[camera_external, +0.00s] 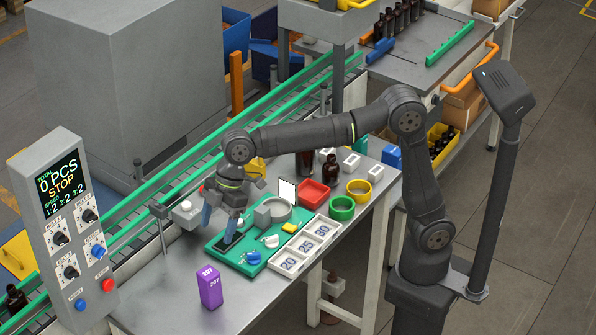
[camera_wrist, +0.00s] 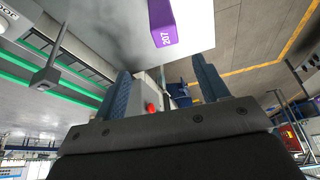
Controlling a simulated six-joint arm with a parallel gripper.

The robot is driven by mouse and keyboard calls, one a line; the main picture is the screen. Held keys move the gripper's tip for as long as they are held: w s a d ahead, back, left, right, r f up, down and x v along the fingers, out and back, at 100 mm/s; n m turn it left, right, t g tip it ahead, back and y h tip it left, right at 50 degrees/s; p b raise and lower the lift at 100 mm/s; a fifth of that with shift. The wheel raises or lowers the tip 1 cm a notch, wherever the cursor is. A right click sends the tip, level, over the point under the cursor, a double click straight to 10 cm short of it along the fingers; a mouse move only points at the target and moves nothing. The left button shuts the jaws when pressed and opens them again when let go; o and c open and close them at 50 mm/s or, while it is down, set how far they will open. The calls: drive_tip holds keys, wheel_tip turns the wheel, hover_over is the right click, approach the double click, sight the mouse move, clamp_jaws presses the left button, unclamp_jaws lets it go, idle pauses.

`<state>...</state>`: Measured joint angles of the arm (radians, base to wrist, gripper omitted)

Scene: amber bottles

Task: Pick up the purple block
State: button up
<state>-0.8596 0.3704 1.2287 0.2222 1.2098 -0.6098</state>
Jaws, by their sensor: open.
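The purple block (camera_external: 210,287) stands upright near the front edge of the grey table (camera_external: 172,300) and carries white markings on its top and side. In the wrist view the purple block (camera_wrist: 166,22) shows at the top, cut off by the frame edge, with "207" on it. My gripper (camera_external: 219,222) is open, with blue fingers, over the left part of the green tray. It is behind and above the purple block, apart from it. In the wrist view my gripper (camera_wrist: 163,78) has nothing between its fingers.
The green tray (camera_external: 217,247) holds small parts and a round grey dish. A control panel (camera_external: 72,230) stands at left. Table around the block is clear.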

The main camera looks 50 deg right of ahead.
sight(208, 270)
drive_tip(key=x, duration=1.2)
drive_tip(key=shift+s+f, duration=0.15)
drive_tip(key=shift+s, duration=0.1)
drive_tip(key=x, duration=0.4)
drive_tip(key=shift+s+d+f, duration=0.15)
drive_tip(key=shift+s+d, duration=0.1)
drive_tip(key=shift+s, duration=0.1)
drive_tip(key=shift+a+f, duration=0.25)
drive_tip(key=shift+f, duration=0.25)
drive_tip(key=c, duration=1.2)
drive_tip(key=shift+o, duration=0.2)
drive_tip(key=shift+r, duration=0.15)
